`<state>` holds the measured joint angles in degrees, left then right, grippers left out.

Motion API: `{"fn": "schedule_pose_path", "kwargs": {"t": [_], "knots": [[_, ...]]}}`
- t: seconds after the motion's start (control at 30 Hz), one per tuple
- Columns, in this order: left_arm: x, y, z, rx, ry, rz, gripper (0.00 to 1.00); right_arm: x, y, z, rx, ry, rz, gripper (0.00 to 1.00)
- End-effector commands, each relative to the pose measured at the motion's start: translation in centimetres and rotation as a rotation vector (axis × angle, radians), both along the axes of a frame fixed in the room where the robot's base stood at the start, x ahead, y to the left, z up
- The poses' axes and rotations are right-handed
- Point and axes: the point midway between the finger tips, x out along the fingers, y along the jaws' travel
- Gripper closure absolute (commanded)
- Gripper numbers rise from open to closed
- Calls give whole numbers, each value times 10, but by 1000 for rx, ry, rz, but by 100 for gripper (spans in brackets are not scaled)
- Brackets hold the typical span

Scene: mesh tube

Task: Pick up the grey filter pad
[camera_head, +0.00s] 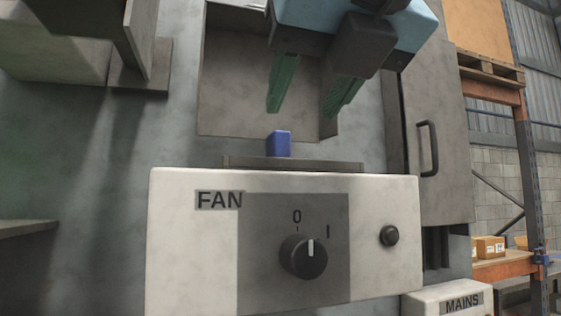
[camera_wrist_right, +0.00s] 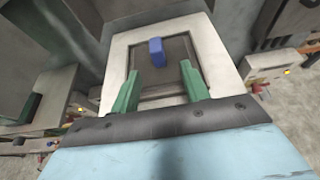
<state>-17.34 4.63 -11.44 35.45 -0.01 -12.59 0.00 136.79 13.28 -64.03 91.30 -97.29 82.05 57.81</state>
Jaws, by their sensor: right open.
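A flat dark grey piece, which looks like the filter pad (camera_wrist_right: 178,75), sits inside a pale square frame in the right wrist view. A blue block (camera_wrist_right: 156,52) stands up on it. In the head view only a thin grey edge (camera_head: 325,164) shows above the FAN box, with the blue block (camera_head: 279,144) on it. My right gripper (camera_head: 300,112) is open and empty, its green fingers pointing down above the blue block and apart from it. In the wrist view its fingers (camera_wrist_right: 158,80) are spread wide, with the pad's surface beyond them. My left gripper is out of view.
The white FAN box (camera_head: 190,255) with a black knob (camera_head: 303,256) stands in front. A grey recess (camera_head: 235,90) lies behind the fingers. A cabinet door with a black handle (camera_head: 428,149) is at the right. A MAINS box (camera_head: 445,302) sits lower right.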

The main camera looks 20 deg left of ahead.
Motion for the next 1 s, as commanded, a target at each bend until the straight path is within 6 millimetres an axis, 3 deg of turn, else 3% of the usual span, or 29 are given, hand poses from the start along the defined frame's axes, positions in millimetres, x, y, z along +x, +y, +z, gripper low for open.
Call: {"fn": "schedule_pose_path", "kwargs": {"t": [0.13, 0.37, 0.7, 1.0], "knots": [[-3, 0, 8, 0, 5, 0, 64, 21, 15, -9, -1, 3, 1, 55], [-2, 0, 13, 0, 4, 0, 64, 35, 25, -16, 0, 1, 3, 55], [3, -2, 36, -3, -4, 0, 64, 69, 50, -29, -1, 4, 4, 55], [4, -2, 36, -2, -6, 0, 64, 73, 53, -33, 0, 1, 4, 55]]}}
